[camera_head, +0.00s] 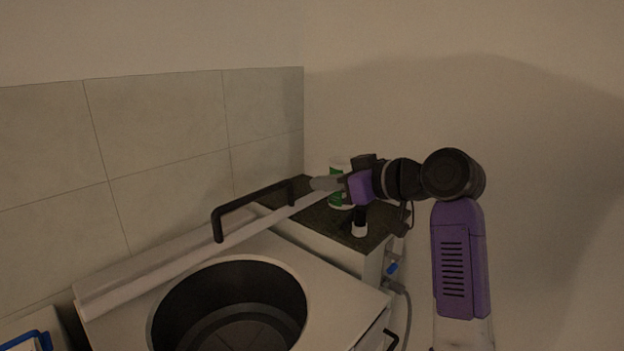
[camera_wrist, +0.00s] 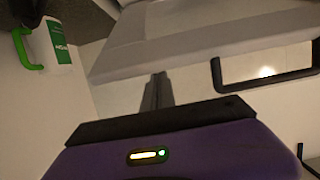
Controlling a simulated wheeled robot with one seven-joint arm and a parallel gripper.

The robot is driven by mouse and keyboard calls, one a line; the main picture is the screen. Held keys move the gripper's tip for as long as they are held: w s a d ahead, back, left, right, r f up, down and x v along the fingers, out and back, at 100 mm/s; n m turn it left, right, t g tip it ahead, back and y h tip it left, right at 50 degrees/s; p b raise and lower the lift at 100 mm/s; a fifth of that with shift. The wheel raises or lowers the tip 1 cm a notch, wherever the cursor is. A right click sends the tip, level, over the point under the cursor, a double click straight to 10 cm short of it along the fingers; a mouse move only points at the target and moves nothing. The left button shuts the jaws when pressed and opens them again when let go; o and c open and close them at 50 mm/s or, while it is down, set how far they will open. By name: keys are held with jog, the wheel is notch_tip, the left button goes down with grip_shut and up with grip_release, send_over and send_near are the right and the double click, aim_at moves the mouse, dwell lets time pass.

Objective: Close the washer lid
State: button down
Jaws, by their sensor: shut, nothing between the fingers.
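The washer (camera_head: 335,298) stands at the lower left of the head view, its round drum opening uncovered. Its lid (camera_head: 180,263) is open and seen nearly edge-on as a long pale bar behind the drum. A black handle (camera_head: 250,200) sticks out from the lid's far side. My gripper (camera_head: 322,184) is shut and empty at the right end of the lid. In the wrist view, the closed fingers (camera_wrist: 156,92) point toward the pale lid (camera_wrist: 195,42), with the black handle (camera_wrist: 265,83) to their right. I cannot tell whether the fingers touch the lid.
A dark countertop (camera_head: 325,222) to the right of the washer holds a white and green container (camera_head: 338,200) behind my gripper and a small dark and white item (camera_head: 360,228). A tiled wall (camera_head: 160,130) is close behind the lid. A blue-edged object (camera_head: 28,340) is at the lower left.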

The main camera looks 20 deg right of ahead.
jog(key=shift+s+d+f+t+y+b, duration=0.75)
jog(key=shift+s+f+b, duration=0.65)
jog(key=shift+f+b, duration=2.75)
jog(key=shift+s+d+f+t+y+b, duration=0.45)
jog(key=shift+s+d+f+t+b, duration=0.7)
jog(key=shift+f+b, duration=2.95)
jog(key=shift+s+d+f+t+y+b, duration=0.8)
jog(key=shift+s+f+b, duration=0.9)
jog(key=shift+f+b, duration=2.45)
jog(key=shift+d+r+b, duration=0.2)
jog(key=shift+r+b, duration=0.35)
jog(key=shift+r, duration=0.05)
jog(key=shift+r, duration=0.1)
